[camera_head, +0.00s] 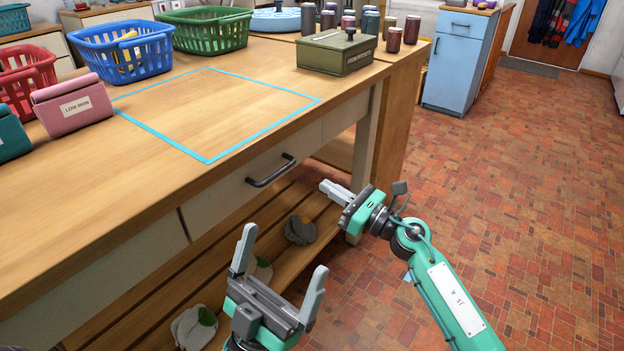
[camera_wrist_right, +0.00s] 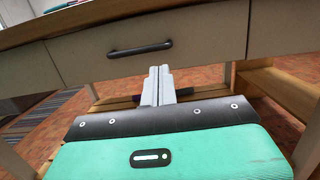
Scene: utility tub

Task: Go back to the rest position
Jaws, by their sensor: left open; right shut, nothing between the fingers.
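My left gripper (camera_head: 280,262) is open and empty at the bottom of the head view, in front of the workbench's lower shelf. My right gripper (camera_head: 328,188) is shut with nothing in it, in front of the bench below the drawer handle. Its closed fingers (camera_wrist_right: 158,86) also show in the right wrist view, pointing at the bench front. Both grippers are apart from the things on the bench. The wooden workbench (camera_head: 95,185) has a drawer with a dark handle (camera_head: 271,170), which also shows in the right wrist view (camera_wrist_right: 140,49). The drawer looks shut.
On the bench are a blue basket (camera_head: 122,50), a green basket (camera_head: 205,30), a red basket (camera_head: 22,82), a pink labelled box (camera_head: 72,105), an olive box (camera_head: 337,52) and several dark jars. The blue taped square (camera_head: 215,110) is empty. Tiled floor at right is clear.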

